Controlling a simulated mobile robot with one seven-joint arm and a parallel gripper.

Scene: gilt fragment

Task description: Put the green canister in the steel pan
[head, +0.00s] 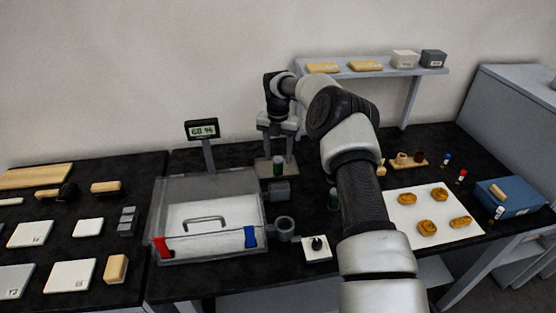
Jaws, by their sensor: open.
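A green canister (278,167) stands upright on a small tan plate (262,167), below my gripper. My gripper (277,144) points down with its fingers apart and nothing visibly held; whether the fingertips reach down around the canister's top is hard to tell. A second dark green canister or bottle (333,200) stands on the black table, just left of my arm. A small round grey steel-looking vessel (285,224) sits right of the clear-fronted case; it may be the steel pan, but I cannot be sure.
A grey case (210,187) with a handle and red and blue corners stands left of centre, under a display (202,130). A white sheet (405,232) with several golden pieces, a blue box (510,198) and small vials lie right. A shelf (372,72) stands behind.

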